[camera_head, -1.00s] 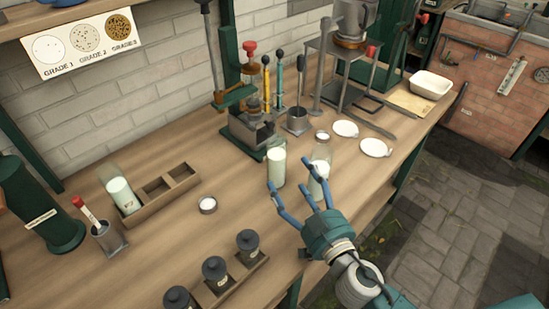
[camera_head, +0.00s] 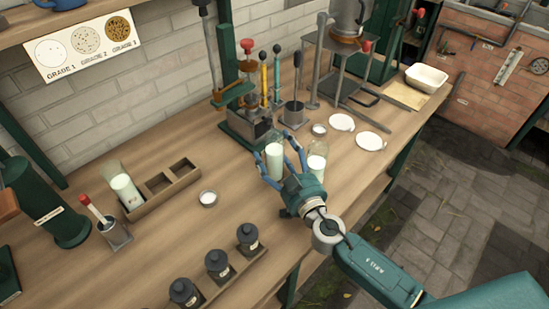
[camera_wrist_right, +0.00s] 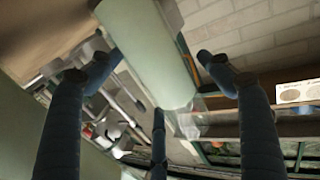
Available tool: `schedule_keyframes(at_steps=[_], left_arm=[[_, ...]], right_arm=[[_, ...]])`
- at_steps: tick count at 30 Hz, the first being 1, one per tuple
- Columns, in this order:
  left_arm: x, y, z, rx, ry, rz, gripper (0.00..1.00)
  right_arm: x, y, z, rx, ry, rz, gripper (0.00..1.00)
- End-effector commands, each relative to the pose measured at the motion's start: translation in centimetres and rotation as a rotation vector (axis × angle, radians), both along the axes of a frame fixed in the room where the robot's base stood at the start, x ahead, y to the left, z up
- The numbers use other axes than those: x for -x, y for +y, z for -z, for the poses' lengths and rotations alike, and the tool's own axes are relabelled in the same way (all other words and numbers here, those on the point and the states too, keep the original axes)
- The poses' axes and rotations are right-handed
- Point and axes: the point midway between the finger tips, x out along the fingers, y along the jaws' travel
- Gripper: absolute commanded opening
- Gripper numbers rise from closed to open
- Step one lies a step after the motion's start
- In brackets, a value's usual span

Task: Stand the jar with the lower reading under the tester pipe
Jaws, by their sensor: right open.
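A milk jar (camera_head: 274,166) stands on the bench just in front of the green tester (camera_head: 247,110) with a red knob. A second milk jar (camera_head: 317,163) stands close to its right, and a third milk jar (camera_head: 124,190) sits in the left slot of a wooden rack (camera_head: 185,197). No reading is legible on any jar. My right gripper (camera_head: 275,150) is open, its blue fingers spread around the first jar. In the right wrist view, a pale jar (camera_wrist_right: 150,50) lies between those fingers; contact is unclear. My left gripper is not in view.
Several dark lidded pots (camera_head: 217,264) line the front edge. A small round dish (camera_head: 208,198) lies mid-bench. White saucers (camera_head: 371,141) lie right of the jars. A metal stand (camera_head: 345,60) is behind. A grade card (camera_head: 85,45) hangs on the wall. The bench between rack and jars is mostly clear.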

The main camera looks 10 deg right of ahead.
Motion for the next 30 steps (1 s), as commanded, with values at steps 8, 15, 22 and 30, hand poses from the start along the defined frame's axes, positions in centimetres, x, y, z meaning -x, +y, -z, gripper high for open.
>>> schedule_keyframes(at_steps=[8,15,22,30], left_arm=[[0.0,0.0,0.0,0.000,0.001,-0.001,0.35],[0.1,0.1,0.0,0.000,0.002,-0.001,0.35],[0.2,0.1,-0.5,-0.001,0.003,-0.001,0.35],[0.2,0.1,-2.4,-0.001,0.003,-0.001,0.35]], right_arm=[[0.0,0.0,0.0,0.000,0.000,0.000,0.32],[0.0,0.0,-0.2,0.000,-0.002,0.000,0.11],[0.0,0.0,-1.1,-0.002,-0.004,0.001,0.11],[0.0,0.0,-5.6,-0.002,-0.008,0.000,0.11]])
